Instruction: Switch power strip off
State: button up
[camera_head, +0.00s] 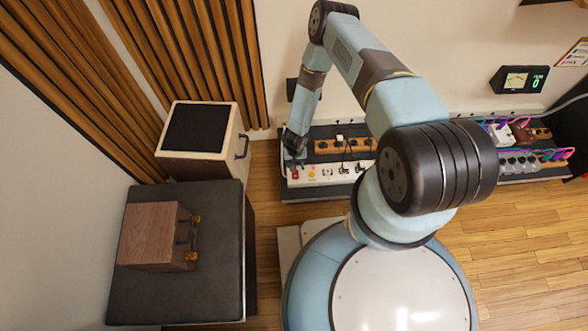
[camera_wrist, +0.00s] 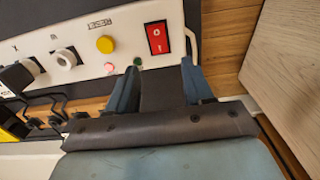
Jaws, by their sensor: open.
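The white power strip (camera_head: 318,181) lies on a dark shelf or board by the back wall, and its panel (camera_wrist: 131,22) crosses the upper wrist view. A red rocker switch (camera_wrist: 157,38), marked 0 and 1, sits near the strip's end. I cannot tell which side is pressed. Beside it are a yellow RESET button (camera_wrist: 105,44) and small green and pink spots. My gripper (camera_wrist: 160,82) is open and empty, its two blue fingers apart just below the switch in the wrist view. In the head view my gripper (camera_head: 294,148) is over that end of the strip.
Plugs and cables crowd the strip's other end. A wooden power strip (camera_head: 345,146) lies behind it. A speaker cabinet (camera_head: 197,138) and a wooden box (camera_head: 150,235) on a dark amp (camera_head: 225,290) stand at left. Pedals with coloured cables (camera_head: 515,160) lie at right.

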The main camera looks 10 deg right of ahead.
aim_at(295, 174)
jog(key=shift+f, duration=2.85)
grip_shut()
